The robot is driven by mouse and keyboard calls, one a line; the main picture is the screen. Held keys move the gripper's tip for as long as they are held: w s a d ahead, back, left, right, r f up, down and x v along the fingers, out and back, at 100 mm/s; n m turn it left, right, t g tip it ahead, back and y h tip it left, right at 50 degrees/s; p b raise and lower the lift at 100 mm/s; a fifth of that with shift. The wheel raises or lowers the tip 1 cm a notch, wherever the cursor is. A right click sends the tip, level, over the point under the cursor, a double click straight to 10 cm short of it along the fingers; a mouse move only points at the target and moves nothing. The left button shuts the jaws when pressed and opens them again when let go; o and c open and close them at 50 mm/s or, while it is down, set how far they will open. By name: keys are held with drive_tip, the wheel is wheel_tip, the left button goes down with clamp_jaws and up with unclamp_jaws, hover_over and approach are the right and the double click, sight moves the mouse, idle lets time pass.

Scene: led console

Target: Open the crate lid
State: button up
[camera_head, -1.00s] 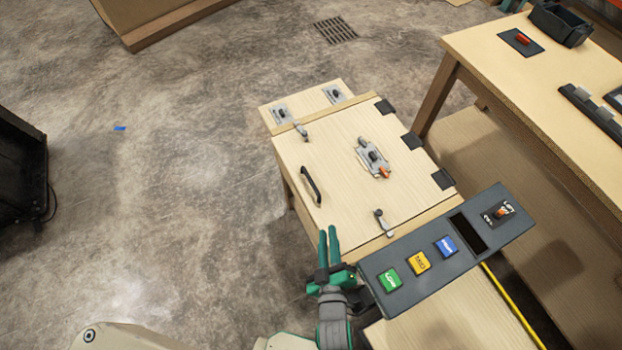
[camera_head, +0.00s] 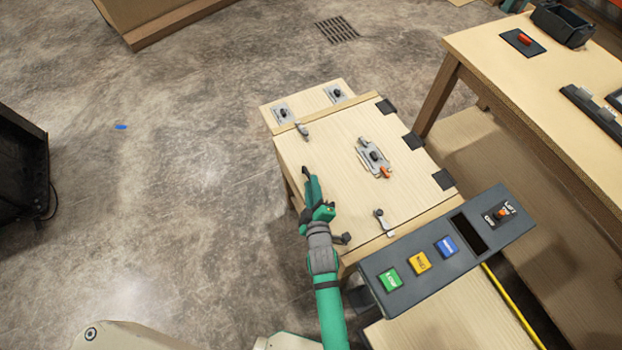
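The wooden crate lid (camera_head: 336,178) lies shut, flat on the crate, with black hinges (camera_head: 412,141) along its right edge. Its black handle (camera_head: 305,173) is near the left edge and mostly hidden by my gripper. My gripper (camera_head: 311,186), green, is at the handle; whether its fingers are apart or closed around the handle cannot be made out. A small metal latch (camera_head: 303,131) sits at the lid's far edge and another latch (camera_head: 384,223) at its near edge. A metal toggle fixture with an orange tip (camera_head: 374,158) is on the lid's middle.
A dark console (camera_head: 440,252) with green, yellow and blue buttons and an orange-tipped switch stands at the near side. A wooden table (camera_head: 500,65) stands to the right. Open concrete floor lies to the left, with a black bin (camera_head: 22,165) at the far left.

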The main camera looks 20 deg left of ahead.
drive_tip(key=shift+x, duration=1.45)
